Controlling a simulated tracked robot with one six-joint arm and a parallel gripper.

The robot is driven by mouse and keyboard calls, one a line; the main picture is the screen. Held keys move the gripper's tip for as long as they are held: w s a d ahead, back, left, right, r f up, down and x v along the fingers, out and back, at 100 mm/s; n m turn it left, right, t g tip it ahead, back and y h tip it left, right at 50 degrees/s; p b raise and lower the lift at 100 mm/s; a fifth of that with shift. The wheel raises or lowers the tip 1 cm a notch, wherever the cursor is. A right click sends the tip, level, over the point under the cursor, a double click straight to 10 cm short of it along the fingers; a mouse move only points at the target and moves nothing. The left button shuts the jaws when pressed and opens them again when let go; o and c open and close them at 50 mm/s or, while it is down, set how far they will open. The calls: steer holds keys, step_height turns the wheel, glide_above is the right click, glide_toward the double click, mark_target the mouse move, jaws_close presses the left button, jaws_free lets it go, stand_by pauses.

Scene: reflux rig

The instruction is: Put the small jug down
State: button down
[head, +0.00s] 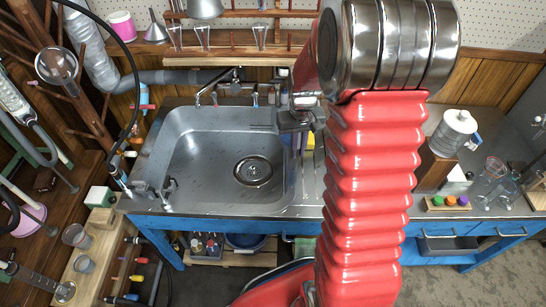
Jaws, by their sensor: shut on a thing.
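My gripper (293,122) shows only in part, dark and small, above the right rim of the steel sink (190,165). My red ribbed arm stands in front of it. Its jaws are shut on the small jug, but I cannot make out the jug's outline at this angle. I cannot tell how high the gripper is above the sink or the counter, or whether the jug touches anything. The sink basin is empty, with a round drain (253,171) in it.
A white jug-like container (454,130) stands on the right counter, with glassware (490,170) and a block of coloured stoppers (448,202) near it. Taps (235,86) stand behind the sink. A wooden rack and tubing crowd the left. My arm hides the counter's middle.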

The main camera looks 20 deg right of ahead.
steer(key=w+a+r+n, duration=0.1)
steer(key=w+a, duration=0.3)
steer(key=a, duration=0.4)
steer(key=w+a+r+n, duration=0.1)
steer(key=w+a+r, duration=0.2)
steer(key=w+a, duration=0.2)
steer(key=a, duration=0.3)
steer(key=shift+a+r+n, duration=0.2)
steer(key=shift+a+n, duration=0.1)
